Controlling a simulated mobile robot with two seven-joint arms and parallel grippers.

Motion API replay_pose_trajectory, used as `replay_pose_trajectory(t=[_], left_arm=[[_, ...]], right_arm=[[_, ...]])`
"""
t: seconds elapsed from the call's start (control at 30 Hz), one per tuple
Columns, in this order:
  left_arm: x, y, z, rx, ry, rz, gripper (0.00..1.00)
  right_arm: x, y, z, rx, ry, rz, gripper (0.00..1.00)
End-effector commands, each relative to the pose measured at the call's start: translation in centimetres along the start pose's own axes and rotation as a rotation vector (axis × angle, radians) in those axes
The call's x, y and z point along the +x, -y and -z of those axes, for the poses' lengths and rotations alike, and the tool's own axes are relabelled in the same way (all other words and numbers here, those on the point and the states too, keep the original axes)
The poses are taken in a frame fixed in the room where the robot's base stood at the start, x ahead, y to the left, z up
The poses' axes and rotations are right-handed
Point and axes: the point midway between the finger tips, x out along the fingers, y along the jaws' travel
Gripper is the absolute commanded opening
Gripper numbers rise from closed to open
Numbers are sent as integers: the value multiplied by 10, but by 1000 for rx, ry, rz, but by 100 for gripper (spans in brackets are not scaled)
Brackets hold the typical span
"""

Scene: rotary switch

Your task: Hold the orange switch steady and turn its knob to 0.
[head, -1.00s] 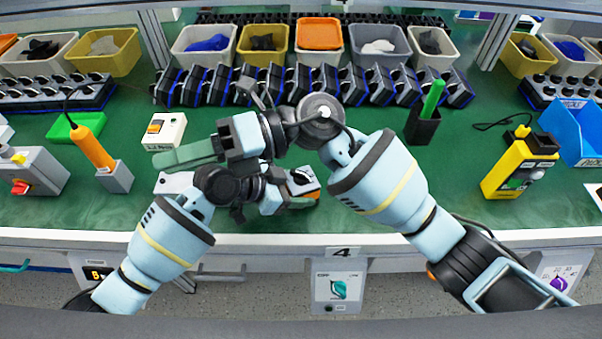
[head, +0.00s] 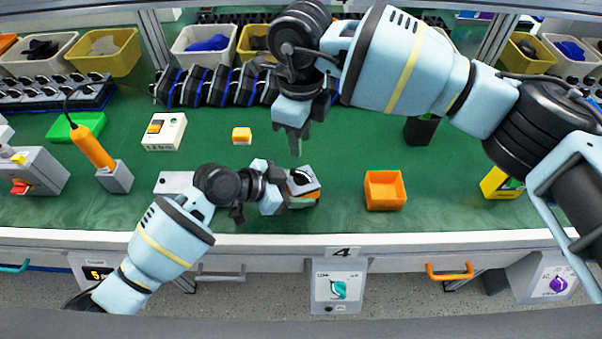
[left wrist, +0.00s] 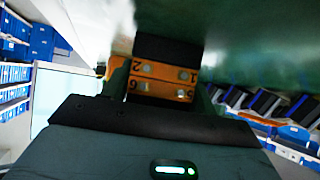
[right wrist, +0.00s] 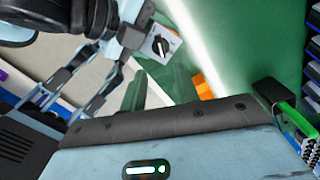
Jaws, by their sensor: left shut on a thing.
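The orange switch (head: 303,190) has a pale top plate with a black knob (head: 301,177). It sits at the front middle of the green bench, tilted. My left gripper (head: 285,196) is shut on it from the left. The left wrist view shows its orange side with numbered terminals (left wrist: 165,80) close at the fingers. In the right wrist view the switch's pale face and black knob (right wrist: 160,46) show at the upper middle; its markings are too small to read. My right gripper (head: 294,140) points down above and behind the switch, apart from it. Its finger gap is unclear.
An orange bin (head: 385,204) stands to the right of the switch, and a small yellow-orange block (head: 241,135) lies behind left. A grey plate (head: 175,182) lies left. A white switch box (head: 163,132) and an orange-handled tool (head: 94,148) stand further left. Green bench between is clear.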

Motion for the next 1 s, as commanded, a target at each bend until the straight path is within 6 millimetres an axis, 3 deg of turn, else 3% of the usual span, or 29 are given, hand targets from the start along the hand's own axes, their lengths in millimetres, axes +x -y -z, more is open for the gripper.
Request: replay_pose_trajectory(t=[0.37, 1.0], left_arm=[[0, 0, -1, 0, 2, -1, 34], [0, -1, -1, 0, 2, -2, 34]], right_arm=[[10, 1, 2, -2, -7, 1, 31], [82, 0, 2, -3, -7, -1, 31]])
